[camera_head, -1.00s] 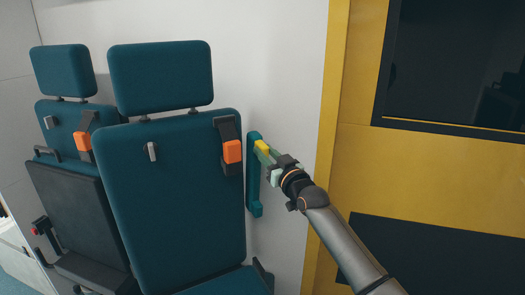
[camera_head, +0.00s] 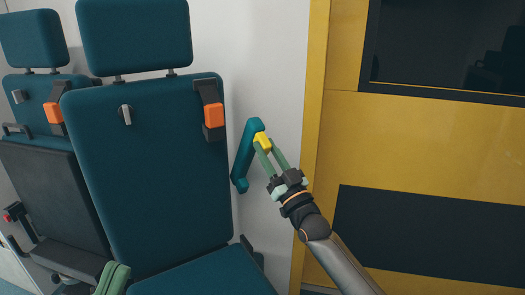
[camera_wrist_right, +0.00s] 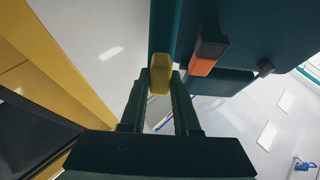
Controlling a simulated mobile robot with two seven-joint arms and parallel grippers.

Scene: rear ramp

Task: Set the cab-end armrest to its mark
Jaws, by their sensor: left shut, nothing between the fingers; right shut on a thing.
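The teal armrest (camera_head: 243,160) is a slim bar beside the right edge of the nearer seat. It stands tilted, its upper end leaning right. A yellow tab (camera_head: 262,139) is near its upper end. My right gripper (camera_head: 266,148) is shut on the yellow tab; in the right wrist view the tab (camera_wrist_right: 160,75) sits between the two green fingertips. My left gripper (camera_head: 113,278) shows only as green fingers at the bottom left, shut and empty, in front of the seats. I cannot make out a mark for the armrest.
The nearer teal seat (camera_head: 150,170) has an orange belt buckle (camera_head: 214,115) close to the armrest. A second seat (camera_head: 35,100) stands at the left. A white wall (camera_head: 275,75) is behind, and a yellow panel (camera_head: 430,130) with dark insets is at the right.

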